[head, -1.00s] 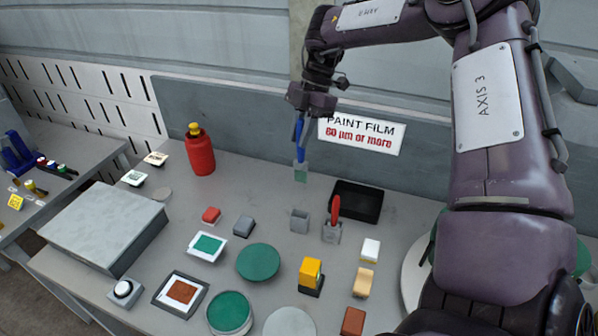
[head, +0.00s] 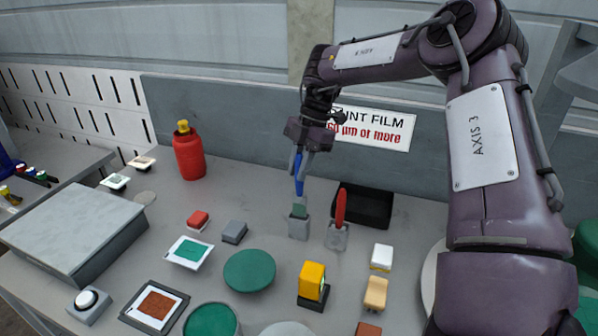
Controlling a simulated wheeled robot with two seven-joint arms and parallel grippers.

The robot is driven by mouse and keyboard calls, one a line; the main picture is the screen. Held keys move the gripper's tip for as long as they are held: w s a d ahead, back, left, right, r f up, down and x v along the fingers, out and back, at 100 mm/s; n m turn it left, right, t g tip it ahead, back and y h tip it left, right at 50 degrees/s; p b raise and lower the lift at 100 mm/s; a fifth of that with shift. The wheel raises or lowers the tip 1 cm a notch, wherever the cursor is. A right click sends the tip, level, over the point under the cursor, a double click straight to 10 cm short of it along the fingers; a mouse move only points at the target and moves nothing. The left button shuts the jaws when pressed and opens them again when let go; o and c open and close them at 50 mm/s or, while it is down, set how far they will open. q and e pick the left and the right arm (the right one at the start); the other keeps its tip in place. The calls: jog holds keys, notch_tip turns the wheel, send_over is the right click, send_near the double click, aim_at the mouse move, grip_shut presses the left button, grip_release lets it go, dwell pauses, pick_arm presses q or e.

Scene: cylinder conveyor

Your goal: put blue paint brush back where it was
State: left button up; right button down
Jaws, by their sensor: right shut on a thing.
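The blue paint brush (head: 298,182) hangs upright, its handle held by my right gripper (head: 303,152), which is shut on it. Its green-tipped lower end is right at the mouth of a small grey holder (head: 299,229). I cannot tell whether the tip is inside the holder or just above and behind its rim. Beside it on the right, a red-handled brush (head: 340,208) stands in a similar grey holder (head: 337,238). My left gripper is not in view.
A black tray (head: 367,205) stands behind the red brush. A yellow block (head: 312,280), a green disc (head: 249,271) and a grey block (head: 234,232) lie in front. A red bottle (head: 189,155) stands at the back left.

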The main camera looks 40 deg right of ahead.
aim_at(299, 195)
jog(key=shift+f+b, duration=2.55)
jog(key=shift+f, duration=0.75)
jog(key=shift+f+b, duration=0.3)
jog(key=shift+f, duration=0.2)
jog(key=c, duration=1.2)
grip_release()
jog(key=shift+c, duration=0.2)
jog(key=v, duration=0.8)
